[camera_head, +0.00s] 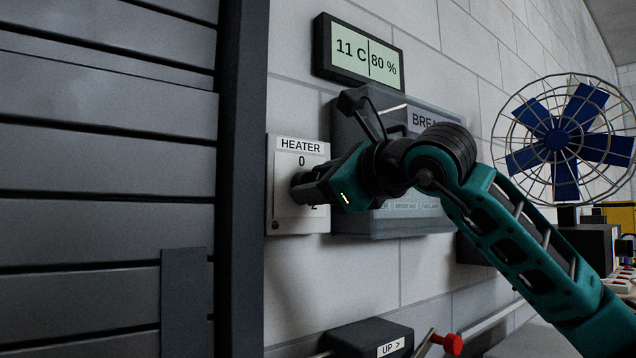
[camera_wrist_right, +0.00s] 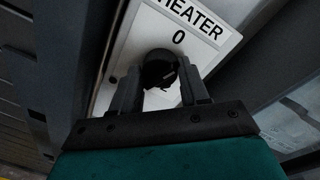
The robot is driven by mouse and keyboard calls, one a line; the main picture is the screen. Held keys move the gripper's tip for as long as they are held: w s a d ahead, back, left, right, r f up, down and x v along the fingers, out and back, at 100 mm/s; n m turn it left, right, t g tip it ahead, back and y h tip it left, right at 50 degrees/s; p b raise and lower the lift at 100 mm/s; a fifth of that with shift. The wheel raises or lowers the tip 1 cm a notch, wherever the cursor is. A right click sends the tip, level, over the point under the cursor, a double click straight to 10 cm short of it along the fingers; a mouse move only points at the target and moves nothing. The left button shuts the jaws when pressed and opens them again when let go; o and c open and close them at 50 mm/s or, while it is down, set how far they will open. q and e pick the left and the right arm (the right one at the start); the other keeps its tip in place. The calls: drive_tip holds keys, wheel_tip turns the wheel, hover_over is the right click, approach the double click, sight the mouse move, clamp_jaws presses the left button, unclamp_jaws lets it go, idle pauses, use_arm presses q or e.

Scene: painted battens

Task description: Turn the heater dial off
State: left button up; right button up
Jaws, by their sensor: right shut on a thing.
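The heater panel (camera_head: 284,218) is a pale plate on the wall, marked HEATER with a 0 at the top and a partly covered 2 lower down. It also shows in the right wrist view (camera_wrist_right: 140,42). My right gripper (camera_head: 303,187) reaches it from the right. In the right wrist view my right gripper (camera_wrist_right: 160,88) has its two fingers on either side of the dark round heater dial (camera_wrist_right: 158,70) and is shut on it. In the head view the gripper hides the dial, and I cannot tell where the dial points. My left gripper is not in view.
A grey breaker box (camera_head: 400,222) is on the wall behind my right arm, below a display (camera_head: 358,52) reading 11 C and 80 %. A dark slatted shutter (camera_head: 105,150) fills the left. A blue fan (camera_head: 557,139) stands right. An UP box (camera_head: 365,338) sits below.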

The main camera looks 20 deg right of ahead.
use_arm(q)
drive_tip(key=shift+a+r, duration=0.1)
use_arm(e)
drive_tip(key=shift+r+n+h, duration=0.2)
drive_tip(key=shift+n+h, duration=0.1)
drive_tip(key=shift+n, duration=1.8)
drive_tip(key=o, duration=1)
drive_tip(key=shift+f, duration=0.1)
use_arm(q)
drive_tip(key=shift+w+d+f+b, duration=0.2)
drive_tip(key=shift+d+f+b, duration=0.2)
drive_tip(key=shift+b, duration=0.4)
use_arm(e)
drive_tip(key=v, duration=1.3)
drive_tip(key=shift+f, duration=0.1)
drive_tip(key=shift+w, duration=0.1)
